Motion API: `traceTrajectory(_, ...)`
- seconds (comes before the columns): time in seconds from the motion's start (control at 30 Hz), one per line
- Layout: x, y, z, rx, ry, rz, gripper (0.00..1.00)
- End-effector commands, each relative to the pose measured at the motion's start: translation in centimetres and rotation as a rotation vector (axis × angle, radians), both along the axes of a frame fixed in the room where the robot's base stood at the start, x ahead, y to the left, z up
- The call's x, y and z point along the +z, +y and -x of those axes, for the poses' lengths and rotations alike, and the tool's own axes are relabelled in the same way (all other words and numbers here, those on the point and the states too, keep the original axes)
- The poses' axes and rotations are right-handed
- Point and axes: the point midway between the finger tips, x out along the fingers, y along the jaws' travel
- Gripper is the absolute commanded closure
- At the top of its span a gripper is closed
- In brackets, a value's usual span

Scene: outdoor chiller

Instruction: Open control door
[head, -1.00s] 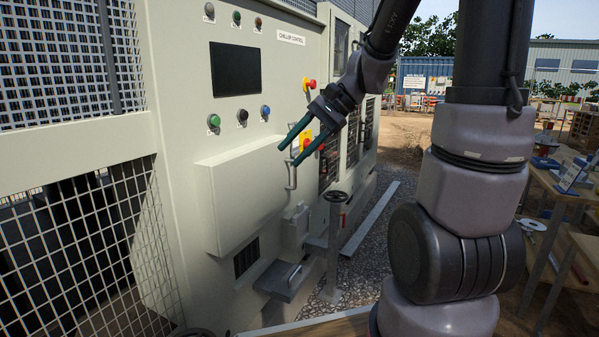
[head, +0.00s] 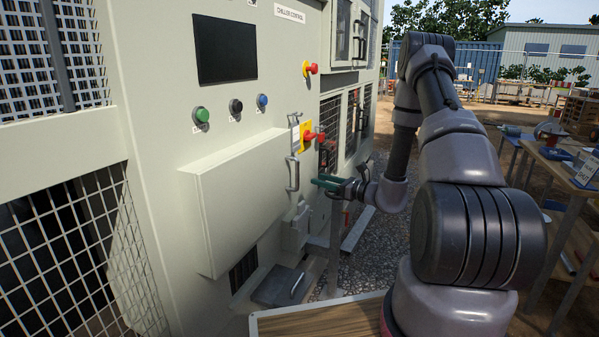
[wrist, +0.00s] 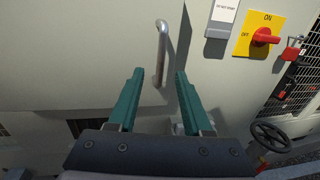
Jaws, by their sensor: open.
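The control door appears to be the pale beige raised box panel (head: 235,205) on the chiller's front, and it looks shut. A metal bar handle (head: 293,174) stands upright at its right side. My gripper (head: 319,182) has green fingers and is open and empty, just right of the handle and pointing left toward the panel. In the wrist view the handle (wrist: 161,55) is ahead of the fingertips (wrist: 158,72), lined up between them, its lower end near their level. I cannot tell whether they touch it.
A yellow and red ON/OFF switch (wrist: 262,37) sits right of the handle, with red padlocks (wrist: 288,72) beyond. A handwheel (wrist: 271,138) is low at right. A screen (head: 226,50) and push buttons (head: 236,107) are above the box. Work tables (head: 575,175) stand far right.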

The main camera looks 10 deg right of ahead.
Motion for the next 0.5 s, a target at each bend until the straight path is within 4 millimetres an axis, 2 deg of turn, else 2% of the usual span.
traceTrajectory(0.17, -0.2, 0.9, -1.2, -0.007, 0.001, -0.002, 0.5)
traceTrajectory(0.5, -0.2, 5.3, -5.8, -0.004, 0.0, -0.001, 0.5)
